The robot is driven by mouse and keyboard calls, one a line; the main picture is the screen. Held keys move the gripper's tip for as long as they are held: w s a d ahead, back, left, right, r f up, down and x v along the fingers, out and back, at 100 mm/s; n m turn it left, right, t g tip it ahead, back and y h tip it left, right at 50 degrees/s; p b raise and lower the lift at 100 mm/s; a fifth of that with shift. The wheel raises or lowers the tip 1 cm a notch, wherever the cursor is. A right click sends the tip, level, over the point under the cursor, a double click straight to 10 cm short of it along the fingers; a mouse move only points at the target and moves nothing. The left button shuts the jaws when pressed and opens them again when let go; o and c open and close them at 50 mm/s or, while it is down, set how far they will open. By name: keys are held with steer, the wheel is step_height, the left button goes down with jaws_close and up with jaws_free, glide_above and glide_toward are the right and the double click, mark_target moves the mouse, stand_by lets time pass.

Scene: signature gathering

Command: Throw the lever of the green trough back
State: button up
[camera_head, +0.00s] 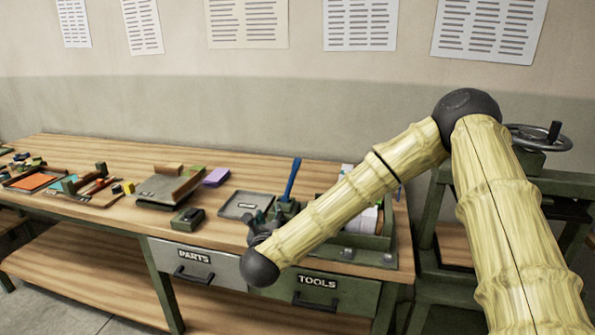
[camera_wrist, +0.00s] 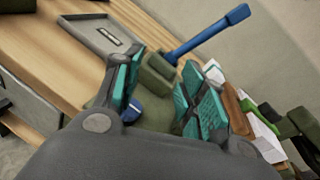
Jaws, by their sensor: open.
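A blue lever (camera_head: 292,178) stands up from a dark green block (camera_head: 287,207) at the left end of the green trough (camera_head: 372,242). My forearm hides part of the trough. In the wrist view the lever (camera_wrist: 210,33) slants up and to the right from the green block (camera_wrist: 158,72), beyond my fingertips. My gripper (camera_head: 264,226) is at the bench's front part, just left of the block. In the wrist view my gripper (camera_wrist: 163,92) is open, with teal pads apart and nothing held. A small blue piece (camera_wrist: 134,111) shows between the fingers, low down.
A grey tray (camera_head: 246,204) lies left of the lever; it also shows in the wrist view (camera_wrist: 88,33). Papers and boards (camera_wrist: 264,136) stand in the trough. A small dark green box (camera_head: 187,219) lies farther left. A handwheel press (camera_head: 540,137) stands at right.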

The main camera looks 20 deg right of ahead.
mark_target(297, 162)
steer(key=w+d+r+m+h+b, duration=0.15)
steer(key=d+r+m+h, duration=0.35)
steer(key=r+m, duration=0.55)
steer(key=shift+n+y, duration=0.3)
steer(key=shift+n, duration=0.15)
steer(key=p+x, duration=0.1)
steer(key=x, duration=0.4)
steer(key=p+x, duration=0.2)
steer(key=x, duration=0.4)
steer(key=shift+d+r+p, duration=0.25)
steer(key=shift+d+p, duration=0.05)
steer(key=shift+d, duration=0.2)
jaws_close()
